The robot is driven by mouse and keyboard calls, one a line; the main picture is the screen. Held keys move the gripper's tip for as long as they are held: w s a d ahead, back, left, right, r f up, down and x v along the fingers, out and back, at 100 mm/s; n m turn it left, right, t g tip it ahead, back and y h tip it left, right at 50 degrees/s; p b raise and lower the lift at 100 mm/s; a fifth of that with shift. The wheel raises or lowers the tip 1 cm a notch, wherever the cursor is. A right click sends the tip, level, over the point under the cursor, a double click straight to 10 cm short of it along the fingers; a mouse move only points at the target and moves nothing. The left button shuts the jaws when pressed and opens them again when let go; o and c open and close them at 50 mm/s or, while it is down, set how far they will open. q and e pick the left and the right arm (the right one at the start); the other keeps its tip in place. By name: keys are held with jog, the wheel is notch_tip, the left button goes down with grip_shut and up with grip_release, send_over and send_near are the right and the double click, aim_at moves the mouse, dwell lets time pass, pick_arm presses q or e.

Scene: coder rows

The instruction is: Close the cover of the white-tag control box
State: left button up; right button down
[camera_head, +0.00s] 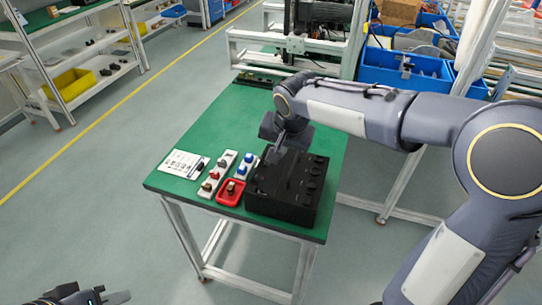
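A black control box (284,202) stands on the green-topped table (215,125) near its front right corner. Round knobs or buttons line the right side of its top. I cannot make out a white tag on it, nor how its cover stands. My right gripper (278,150) points down at the back left edge of the box. Its fingertips are partly hidden, and I cannot tell whether it touches the box. My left gripper (112,296) is low at the bottom left, away from the table. Its fingers look apart and empty, partly cut off by the frame.
Left of the box lie a red tray (231,192), a white strip with switches (216,176), a small block with blue buttons (245,163) and a white printed sheet (184,164). Blue bins (405,70) stand behind.

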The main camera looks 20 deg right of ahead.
aim_at(261, 164)
jog(key=shift+w+a+f+p, duration=0.1)
jog(key=shift+w+a+f, duration=0.2)
jog(key=shift+f, duration=0.4)
jog(key=shift+w+a+f+p, duration=0.1)
jog(key=shift+w+a+f, duration=0.2)
jog(key=shift+f, duration=0.35)
jog(key=shift+w+a+f+p, duration=0.1)
jog(key=shift+w+a+f, duration=0.2)
jog(key=shift+f, duration=0.4)
jog(key=shift+s, duration=0.1)
jog(key=shift+a, duration=0.1)
jog(key=shift+w+a+g+h+p, duration=0.2)
jog(key=shift+a+g+h+p, duration=0.15)
jog(key=shift+p, duration=0.2)
jog(key=shift+w+a+h+p, duration=0.2)
jog(key=shift+a+h+p, duration=0.15)
jog(key=shift+h, duration=0.1)
jog(key=shift+w+a+f+n+g+h+p, duration=0.3)
jog(key=shift+a+f+g+h+p, duration=0.1)
jog(key=shift+g+h, duration=0.2)
jog(key=shift+w+a+f+b, duration=0.2)
jog(key=shift+a+f+b, duration=0.05)
jog(key=shift+f+b, duration=0.25)
jog(key=shift+r, duration=0.15)
